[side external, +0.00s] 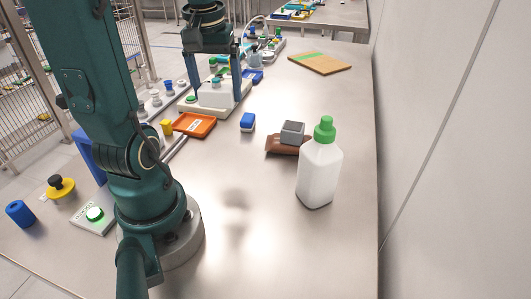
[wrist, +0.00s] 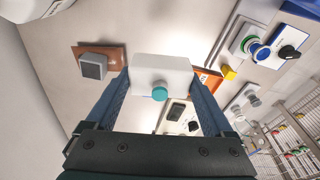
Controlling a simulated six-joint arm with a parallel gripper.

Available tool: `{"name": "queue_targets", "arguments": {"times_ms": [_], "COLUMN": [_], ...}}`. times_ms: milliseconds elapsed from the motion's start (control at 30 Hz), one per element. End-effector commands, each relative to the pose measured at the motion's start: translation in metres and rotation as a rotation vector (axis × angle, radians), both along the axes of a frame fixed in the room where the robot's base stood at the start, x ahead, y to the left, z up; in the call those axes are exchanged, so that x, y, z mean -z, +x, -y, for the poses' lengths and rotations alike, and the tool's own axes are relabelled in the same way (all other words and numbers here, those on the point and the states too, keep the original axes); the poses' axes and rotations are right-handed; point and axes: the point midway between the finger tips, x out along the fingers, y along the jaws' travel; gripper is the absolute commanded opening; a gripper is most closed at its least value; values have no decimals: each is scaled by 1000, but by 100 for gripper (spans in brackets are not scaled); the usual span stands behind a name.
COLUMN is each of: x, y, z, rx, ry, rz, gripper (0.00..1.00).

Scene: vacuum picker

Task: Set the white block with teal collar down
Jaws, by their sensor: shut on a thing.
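The white block with teal collar (wrist: 162,70) sits between the two fingers of my gripper (wrist: 160,82) in the wrist view. Its teal round part (wrist: 160,93) faces the camera. In the side external view my gripper (side external: 213,88) points down at the back of the table, with the white block (side external: 216,97) between its fingers. There the block overlaps a pale control panel, and I cannot tell whether its underside touches anything.
An orange tray (side external: 195,124) and a blue-and-white block (side external: 248,122) lie nearer the camera. A grey block (side external: 292,133) rests on a brown piece (side external: 275,146), beside a white bottle with green cap (side external: 319,172). A wooden board (side external: 319,63) lies behind. The table's front middle is clear.

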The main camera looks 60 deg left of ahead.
Motion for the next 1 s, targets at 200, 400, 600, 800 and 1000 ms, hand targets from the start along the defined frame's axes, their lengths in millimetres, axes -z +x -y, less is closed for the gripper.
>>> {"name": "queue_targets", "arguments": {"times_ms": [200,400,600,800,1000], "x": [0,7,39,59,90], "y": [-19,-31,-31,-30,-31], "z": [-21,-31,-30,-30,-29], "rx": [-405,-642,-634,-631,-631], "ry": [0,-5,-5,-3,-7], "rz": [1,-4,-6,-4,-7], "gripper": [27,27,27,27,27]}}
